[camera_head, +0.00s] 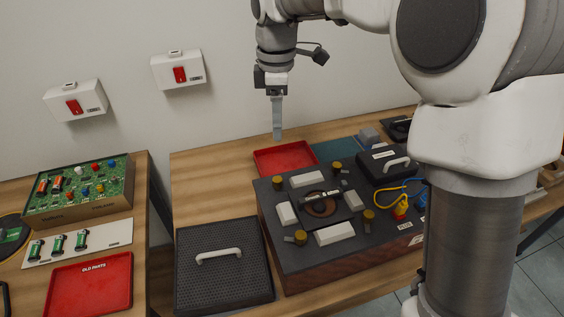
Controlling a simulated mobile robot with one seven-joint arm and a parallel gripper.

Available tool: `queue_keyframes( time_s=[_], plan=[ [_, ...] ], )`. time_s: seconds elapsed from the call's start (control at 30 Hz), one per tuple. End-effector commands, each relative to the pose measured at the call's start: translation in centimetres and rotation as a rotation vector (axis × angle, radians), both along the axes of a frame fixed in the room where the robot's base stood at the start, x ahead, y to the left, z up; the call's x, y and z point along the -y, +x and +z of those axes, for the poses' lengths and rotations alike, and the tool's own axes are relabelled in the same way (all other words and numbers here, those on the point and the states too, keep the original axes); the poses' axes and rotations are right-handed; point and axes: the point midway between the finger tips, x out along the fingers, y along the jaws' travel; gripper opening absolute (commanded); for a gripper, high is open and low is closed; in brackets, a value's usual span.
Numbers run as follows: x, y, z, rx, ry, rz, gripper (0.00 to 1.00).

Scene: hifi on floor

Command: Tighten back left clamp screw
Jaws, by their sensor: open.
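The dark box-shaped device (345,256) stands on the wooden table. Brass-coloured clamp screws sit near the corners of its top plate, with pale blocks between them. The back left clamp screw (278,183) is upright, near the device's back left corner. The back right (337,167), front left (301,237) and front right (369,216) screws also show. My gripper (277,136) points down, open and empty, in the air above and behind the back left screw, apart from it. Its fingers are seen edge-on, so the gap is hidden.
A red tray (285,157) lies behind the device. A perforated dark cover with a handle (221,281) lies to its left. A black lid with a handle (378,164) and yellow and blue cables (397,196) are at its right. My arm hides the right side.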

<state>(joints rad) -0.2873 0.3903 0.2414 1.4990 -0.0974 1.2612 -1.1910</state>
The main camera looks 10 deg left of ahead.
Motion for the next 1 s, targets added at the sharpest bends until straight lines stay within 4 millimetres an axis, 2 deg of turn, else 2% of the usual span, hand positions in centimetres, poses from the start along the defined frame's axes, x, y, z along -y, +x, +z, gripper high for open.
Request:
queue_keyframes(
  time_s=[0.17,0.27,0.8,1.0],
  plan=[
    [-0.3,0.1,-1.1,-0.005,-0.001,0.015,0.62],
    [-0.2,0.1,-2.6,-0.007,-0.001,0.014,0.62],
    [-0.2,0.0,-14.1,-0.006,0.000,0.012,0.62],
    [-0.2,0.1,-16.7,-0.004,0.000,0.011,0.62]
  ],
)
